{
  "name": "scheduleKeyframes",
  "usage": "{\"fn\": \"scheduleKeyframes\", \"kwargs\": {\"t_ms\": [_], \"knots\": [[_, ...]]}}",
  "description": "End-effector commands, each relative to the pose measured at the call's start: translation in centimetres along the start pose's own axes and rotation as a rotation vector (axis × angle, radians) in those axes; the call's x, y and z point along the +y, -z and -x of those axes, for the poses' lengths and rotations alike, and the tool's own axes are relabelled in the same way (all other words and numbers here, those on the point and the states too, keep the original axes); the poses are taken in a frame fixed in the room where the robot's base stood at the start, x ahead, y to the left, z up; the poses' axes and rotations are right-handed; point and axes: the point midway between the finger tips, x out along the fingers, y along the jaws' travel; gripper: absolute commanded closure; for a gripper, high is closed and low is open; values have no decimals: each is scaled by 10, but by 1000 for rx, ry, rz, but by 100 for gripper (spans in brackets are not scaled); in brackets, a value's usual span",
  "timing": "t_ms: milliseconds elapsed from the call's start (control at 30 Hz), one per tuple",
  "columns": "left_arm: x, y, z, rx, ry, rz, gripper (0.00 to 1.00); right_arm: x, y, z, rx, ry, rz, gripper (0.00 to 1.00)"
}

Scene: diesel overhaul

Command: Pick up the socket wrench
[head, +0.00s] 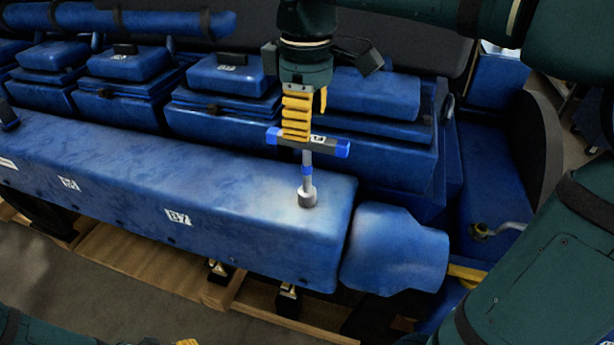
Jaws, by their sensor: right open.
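The socket wrench (307,170) stands upright on the blue engine cover, socket end down. It has a T-shaped dark handle with blue ends and a grey shaft with a blue band. My right gripper (305,128) points down from above, right at the handle. Its yellow ribbed finger overlaps the middle of the handle, and part of another yellow finger shows just to the right. The jaws are open; whether they touch the handle is not clear. Of my left gripper, only a small yellow part (187,342) shows at the bottom edge.
The long blue engine cover (120,185) has a flat top, clear around the socket. Blue cylinder-head boxes (225,80) stand in a row behind it. A rounded blue housing (395,248) is at its right end. Wooden beams (150,265) lie below.

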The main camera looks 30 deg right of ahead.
Motion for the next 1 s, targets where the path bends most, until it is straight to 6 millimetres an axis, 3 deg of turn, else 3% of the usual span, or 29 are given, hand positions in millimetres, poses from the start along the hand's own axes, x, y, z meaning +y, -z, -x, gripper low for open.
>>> {"fn": "scheduleKeyframes", "kwargs": {"t_ms": [167,433,767,800,933,1000], "knots": [[-1,0,-3,0,1,0,53,0,-1,-12,-1,0,0,45],[-4,-2,-11,0,2,-1,53,-1,-2,-49,-1,0,0,45],[-4,-2,-12,-1,2,-1,53,-1,-2,-55,1,-1,0,45],[-4,-2,-12,-1,2,-1,53,-1,-2,-55,1,0,0,50],[-4,-2,-12,-1,2,-1,53,-1,-2,-55,1,0,0,95],[-4,-2,-12,-1,2,-1,53,-1,-2,-55,1,0,0,100]]}}
